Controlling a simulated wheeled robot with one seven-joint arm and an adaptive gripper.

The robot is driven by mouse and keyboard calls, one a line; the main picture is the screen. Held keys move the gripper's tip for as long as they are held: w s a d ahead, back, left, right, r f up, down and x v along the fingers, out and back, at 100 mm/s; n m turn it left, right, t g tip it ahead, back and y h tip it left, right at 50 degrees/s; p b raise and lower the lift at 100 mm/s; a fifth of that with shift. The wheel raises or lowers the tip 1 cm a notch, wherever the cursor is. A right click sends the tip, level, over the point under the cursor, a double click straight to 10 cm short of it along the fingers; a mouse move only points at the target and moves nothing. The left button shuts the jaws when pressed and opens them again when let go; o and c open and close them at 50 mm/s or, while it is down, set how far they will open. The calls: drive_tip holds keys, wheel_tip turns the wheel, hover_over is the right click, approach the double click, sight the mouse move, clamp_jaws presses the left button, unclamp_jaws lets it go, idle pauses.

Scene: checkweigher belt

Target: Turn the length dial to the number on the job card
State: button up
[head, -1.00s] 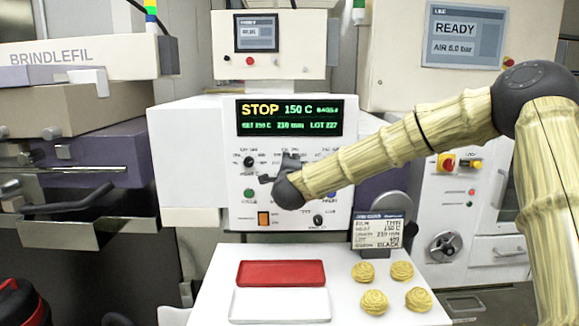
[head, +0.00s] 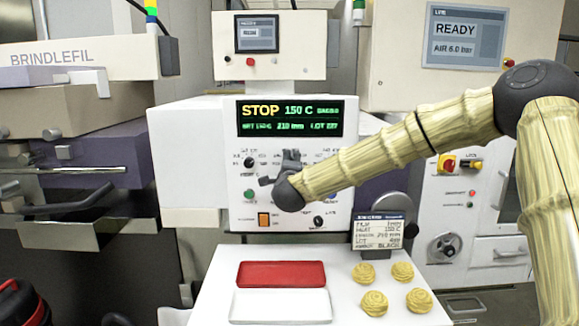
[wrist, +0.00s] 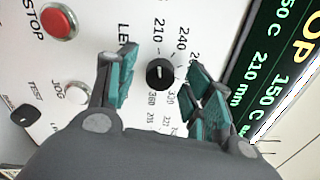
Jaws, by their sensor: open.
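The length dial (wrist: 160,72) is a small black knob on the white panel, with 210, 240 and other numbers around it. Its pointer setting is too small to read surely. My gripper (wrist: 162,62) is open, with one teal-padded finger on each side of the dial, apparently not touching it. In the head view my gripper (head: 278,168) is in front of the panel and hides the dial. The job card (head: 378,234) stands at the panel's lower right; its length line appears to read 210 mm. The display (head: 290,118) shows STOP, 150 C and 210 mm.
A red STOP button (wrist: 58,22), a JOG button (wrist: 76,93) and a small black TEST knob (wrist: 25,115) sit near the dial. Below the panel, a white table holds a red tray (head: 281,274), a white tray (head: 280,306) and several yellow round pieces (head: 374,302).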

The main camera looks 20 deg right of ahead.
drive_tip(key=v, duration=1.1)
drive_tip(key=shift+s, duration=0.25)
